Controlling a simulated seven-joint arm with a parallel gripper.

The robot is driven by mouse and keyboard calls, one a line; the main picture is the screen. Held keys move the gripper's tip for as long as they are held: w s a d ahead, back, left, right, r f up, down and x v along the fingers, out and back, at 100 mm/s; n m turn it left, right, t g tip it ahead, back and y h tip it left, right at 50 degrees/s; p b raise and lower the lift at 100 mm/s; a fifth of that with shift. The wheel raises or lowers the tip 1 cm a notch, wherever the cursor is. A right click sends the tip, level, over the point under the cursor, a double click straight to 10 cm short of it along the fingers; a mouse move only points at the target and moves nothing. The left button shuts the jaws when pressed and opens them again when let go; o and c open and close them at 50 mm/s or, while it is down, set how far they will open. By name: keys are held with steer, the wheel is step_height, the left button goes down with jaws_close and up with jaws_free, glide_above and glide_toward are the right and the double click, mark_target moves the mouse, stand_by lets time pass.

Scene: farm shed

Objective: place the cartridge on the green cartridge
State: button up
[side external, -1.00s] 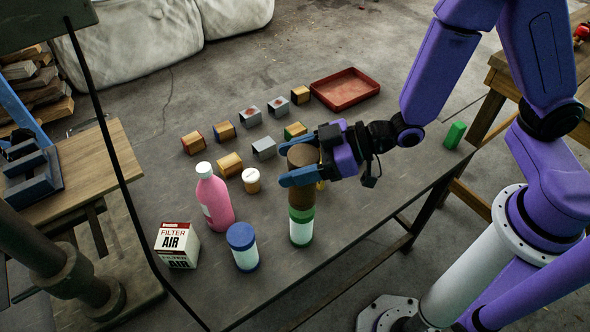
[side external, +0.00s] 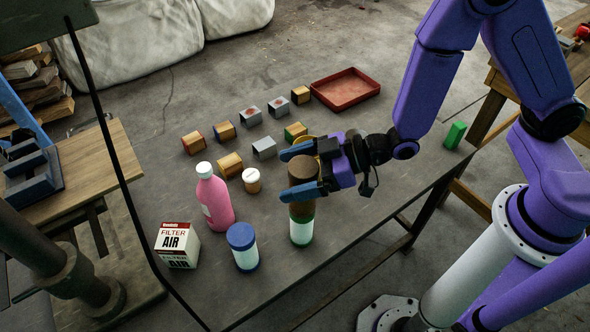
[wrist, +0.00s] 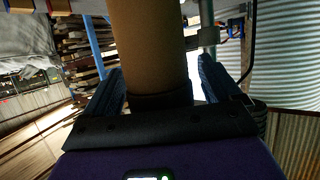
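The brown cartridge (side external: 302,175) stands upright directly above the green cartridge (side external: 302,229), seemingly resting on it. The green cartridge has a white label and stands on the table. My gripper (side external: 298,172) is open, with one blue finger behind the brown cartridge and one in front of its lower half. In the wrist view the brown cartridge (wrist: 150,50) rises between the fingers, with a gap at the right finger. The contact between the two cartridges is partly hidden by the front finger.
A blue-lidded jar (side external: 243,246), a pink bottle (side external: 215,203) and a filter box (side external: 177,245) stand to the left. A small white-capped jar (side external: 251,180) and several blocks lie behind. A red tray (side external: 345,90) sits at the back; a green block (side external: 455,135) is at right.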

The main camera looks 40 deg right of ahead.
mark_target(315, 166)
steer(key=shift+r, duration=0.1)
steer(key=shift+v, duration=3.75)
steer(key=shift+r, duration=0.1)
steer(key=s+d+r+g+h, duration=0.3)
steer(key=s+d+h, duration=0.2)
steer(key=s+d, duration=0.2)
steer(key=s+d+r+n+g+h, duration=0.1)
steer(key=s+d+r+g+h, duration=0.2)
steer(key=s+d, duration=0.4)
steer(key=d+g+h, duration=0.1)
steer(key=d+h, duration=0.1)
steer(key=d, duration=0.1)
steer(key=shift+r+h, duration=0.3)
steer(key=shift+h, duration=0.1)
